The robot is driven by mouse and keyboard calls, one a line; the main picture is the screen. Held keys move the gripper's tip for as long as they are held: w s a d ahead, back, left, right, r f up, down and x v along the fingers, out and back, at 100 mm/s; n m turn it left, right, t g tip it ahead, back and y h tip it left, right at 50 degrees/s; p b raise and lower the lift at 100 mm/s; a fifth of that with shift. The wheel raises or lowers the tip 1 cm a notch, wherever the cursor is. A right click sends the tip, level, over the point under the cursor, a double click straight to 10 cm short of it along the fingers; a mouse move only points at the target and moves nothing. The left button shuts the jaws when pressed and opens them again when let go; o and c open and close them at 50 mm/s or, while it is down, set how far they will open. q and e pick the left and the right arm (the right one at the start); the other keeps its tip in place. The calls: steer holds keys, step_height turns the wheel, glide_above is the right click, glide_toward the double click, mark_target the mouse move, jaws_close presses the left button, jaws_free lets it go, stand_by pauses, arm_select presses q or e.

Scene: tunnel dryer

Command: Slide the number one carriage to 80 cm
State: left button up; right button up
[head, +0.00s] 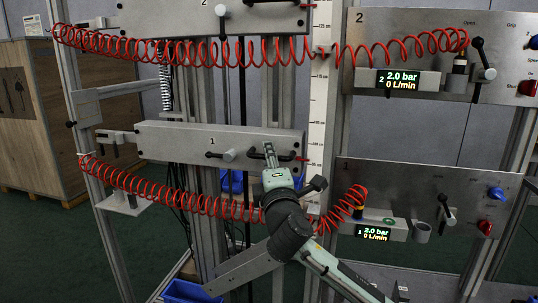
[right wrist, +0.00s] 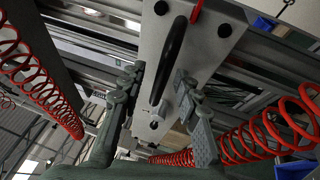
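The number one carriage (head: 165,135) is a long grey plate marked 1, level on the upright rails in the head view. Its black bar handle (head: 285,157) is at the right end, beside a clamp lever (head: 221,155). My right gripper (head: 268,151) is at the handle. In the right wrist view, its fingers (right wrist: 159,72) stand apart, one on each side of the black handle (right wrist: 172,58), with gaps visible. The white vertical scale (head: 317,125) is right of the carriage, with a red pointer at the carriage's edge; the exact reading is too small to tell. My left gripper is out of view.
The number two carriage (head: 190,17) is above. Red coiled hoses (head: 190,207) hang below and above the number one carriage. Two valve panels (head: 440,195) (head: 430,45) stand at the right, both reading 2.0 bar. A blue bin (head: 187,292) is at the bottom.

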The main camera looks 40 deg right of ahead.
steer(key=shift+w+d, duration=0.2)
steer(key=shift+w, duration=0.15)
jaws_close()
